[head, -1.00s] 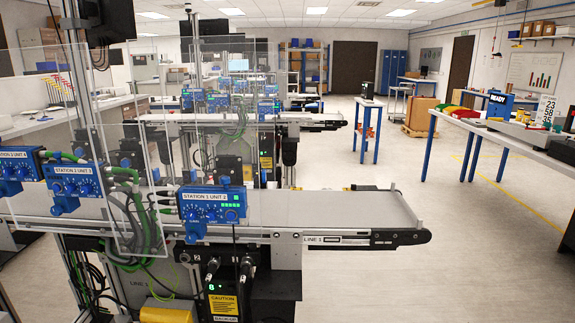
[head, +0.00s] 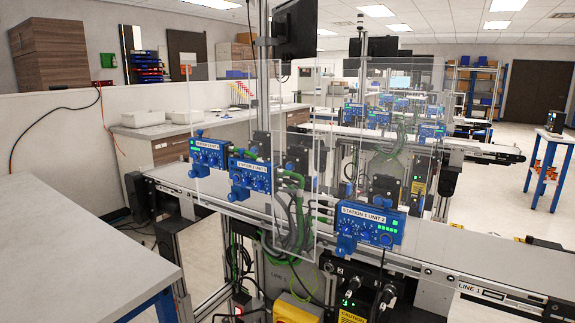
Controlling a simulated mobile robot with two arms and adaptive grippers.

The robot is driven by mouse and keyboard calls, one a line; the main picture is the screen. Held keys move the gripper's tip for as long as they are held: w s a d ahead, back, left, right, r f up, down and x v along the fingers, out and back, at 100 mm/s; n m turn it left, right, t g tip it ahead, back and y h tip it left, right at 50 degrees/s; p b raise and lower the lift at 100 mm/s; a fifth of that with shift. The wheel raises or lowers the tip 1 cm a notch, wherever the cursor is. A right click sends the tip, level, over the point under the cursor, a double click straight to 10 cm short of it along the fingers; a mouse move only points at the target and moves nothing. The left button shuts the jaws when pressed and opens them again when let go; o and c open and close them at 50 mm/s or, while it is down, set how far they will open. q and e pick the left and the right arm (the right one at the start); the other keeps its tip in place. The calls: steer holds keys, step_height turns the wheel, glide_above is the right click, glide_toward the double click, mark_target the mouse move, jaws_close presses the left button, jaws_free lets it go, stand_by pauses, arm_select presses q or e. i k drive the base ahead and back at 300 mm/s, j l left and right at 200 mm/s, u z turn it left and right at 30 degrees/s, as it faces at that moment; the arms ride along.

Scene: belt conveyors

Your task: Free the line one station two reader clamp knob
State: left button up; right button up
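Neither of my grippers is in view. The line one conveyor (head: 450,250), with a "LINE 1" label (head: 480,291) on its side, runs from left to lower right. Three blue station units sit along it: a right unit (head: 372,224) whose label seems to read "STATION 1 UNIT 2", a middle unit (head: 250,173) and a left unit (head: 207,153). The labels are too small to read surely. A blue block (head: 346,245) hangs under the right unit's left end. I cannot tell which part is the station two reader clamp knob.
Clear panels (head: 225,110) stand around the units. A grey table (head: 75,250) fills the lower left. A yellow box (head: 297,308) sits below the conveyor. More conveyors stand behind, and a small blue-legged table (head: 550,165) is at right. Open floor lies at far right.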

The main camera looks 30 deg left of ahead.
mark_target(232, 196)
steer(key=u, duration=1.35)
